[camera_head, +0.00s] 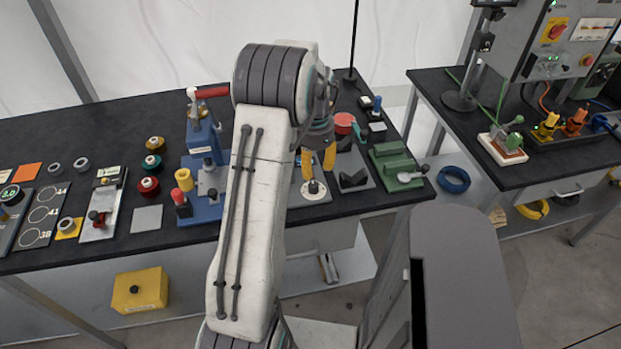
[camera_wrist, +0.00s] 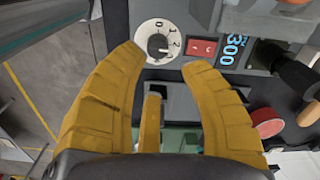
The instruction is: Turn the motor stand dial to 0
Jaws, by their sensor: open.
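The dial (camera_wrist: 155,41) is a round white face with a dark knob and printed numbers, 0 near its top and 1 and 2 at the right. It sits on a grey panel at the top middle of the wrist view. Which number the knob points to is too small to tell. My gripper (camera_wrist: 164,57) is open and empty, its yellow fingers pointing at the panel. The dial shows just beyond and between the fingertips; I cannot tell whether they touch it. In the head view my gripper (camera_head: 318,160) hangs over the bench's right part, partly behind my arm. I cannot place the dial there for certain.
Right of the dial are a red switch (camera_wrist: 202,47) and a blue 300 display (camera_wrist: 234,48). A red round part (camera_wrist: 267,122) lies lower right. The dark bench (camera_head: 60,150) carries several fixtures; a second bench (camera_head: 440,85) stands at right, with floor between.

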